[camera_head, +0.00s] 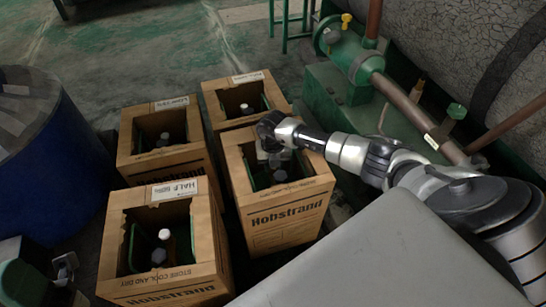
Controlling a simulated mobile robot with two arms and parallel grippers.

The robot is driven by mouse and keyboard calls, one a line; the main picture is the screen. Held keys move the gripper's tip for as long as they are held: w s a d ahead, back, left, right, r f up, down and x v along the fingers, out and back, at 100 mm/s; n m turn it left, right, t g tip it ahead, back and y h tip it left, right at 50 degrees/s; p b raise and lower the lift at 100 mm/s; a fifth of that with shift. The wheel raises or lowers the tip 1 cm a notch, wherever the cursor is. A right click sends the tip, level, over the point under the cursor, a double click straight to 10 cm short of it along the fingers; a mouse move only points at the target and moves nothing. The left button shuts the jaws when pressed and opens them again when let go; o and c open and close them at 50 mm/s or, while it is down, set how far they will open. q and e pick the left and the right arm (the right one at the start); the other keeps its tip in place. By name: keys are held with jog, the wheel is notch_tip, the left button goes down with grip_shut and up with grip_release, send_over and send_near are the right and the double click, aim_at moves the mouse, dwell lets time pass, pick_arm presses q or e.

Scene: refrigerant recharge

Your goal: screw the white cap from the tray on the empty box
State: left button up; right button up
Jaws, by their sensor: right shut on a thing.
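My right gripper (272,157) reaches in from the right and points down into the opening of the front right cardboard box (290,215). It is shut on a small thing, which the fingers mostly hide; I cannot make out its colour. A dark round fitting (280,175) shows in that box, just below the fingers. No label shows on this box, so I cannot tell whether it is the empty one. The front left box (172,285) carries a HALF label and has a white cap (164,234) inside. No tray and no left gripper are in view.
A blue drum (50,165) stands at the left. Green pipework (350,55) and a big grey tank (450,50) fill the upper right.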

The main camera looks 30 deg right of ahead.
jog(key=o, duration=1)
